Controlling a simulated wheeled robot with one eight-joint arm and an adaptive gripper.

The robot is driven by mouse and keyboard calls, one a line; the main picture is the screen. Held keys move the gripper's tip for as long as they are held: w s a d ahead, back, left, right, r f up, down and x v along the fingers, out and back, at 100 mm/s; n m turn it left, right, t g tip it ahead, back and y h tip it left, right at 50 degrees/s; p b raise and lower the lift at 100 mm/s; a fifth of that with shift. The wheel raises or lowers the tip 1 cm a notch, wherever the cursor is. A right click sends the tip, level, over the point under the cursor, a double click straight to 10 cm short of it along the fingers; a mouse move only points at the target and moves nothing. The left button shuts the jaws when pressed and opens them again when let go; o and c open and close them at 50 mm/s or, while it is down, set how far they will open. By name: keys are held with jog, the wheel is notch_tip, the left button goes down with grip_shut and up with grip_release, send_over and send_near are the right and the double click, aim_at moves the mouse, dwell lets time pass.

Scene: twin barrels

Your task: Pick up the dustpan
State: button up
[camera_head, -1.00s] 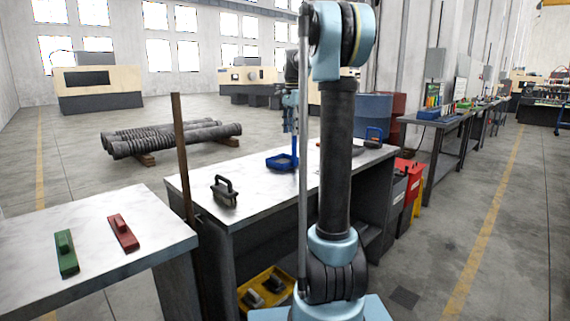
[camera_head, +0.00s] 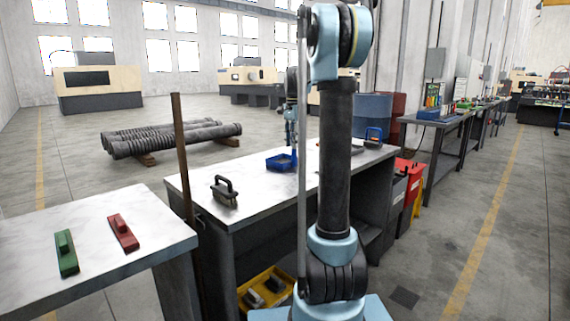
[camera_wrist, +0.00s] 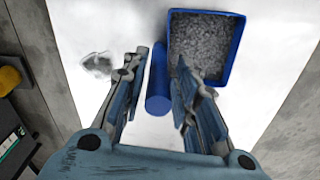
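The blue dustpan (camera_head: 279,163) lies on the white-topped workbench, partly behind my arm in the head view. In the wrist view its blue pan (camera_wrist: 238,50) holds grey grit and sits to the right of my fingers. A blue cylinder (camera_wrist: 158,92), which looks like its upright handle, stands between the two fingers. My gripper (camera_wrist: 160,64) is open, with one finger on each side of the cylinder; contact is not clear. In the head view my gripper (camera_head: 291,138) points down just above the dustpan.
A dark-handled tool (camera_head: 225,192) stands on the same workbench (camera_head: 262,200). Green (camera_head: 66,253) and red (camera_head: 123,232) blocks lie on the nearer table. A brown post (camera_head: 182,150) rises between the tables. A yellow bin (camera_head: 268,284) sits below.

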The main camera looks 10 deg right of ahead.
grip_shut()
notch_tip(320, 180, up, 10)
jog(key=shift+r, duration=0.1)
dwell(0.5)
dwell(0.5)
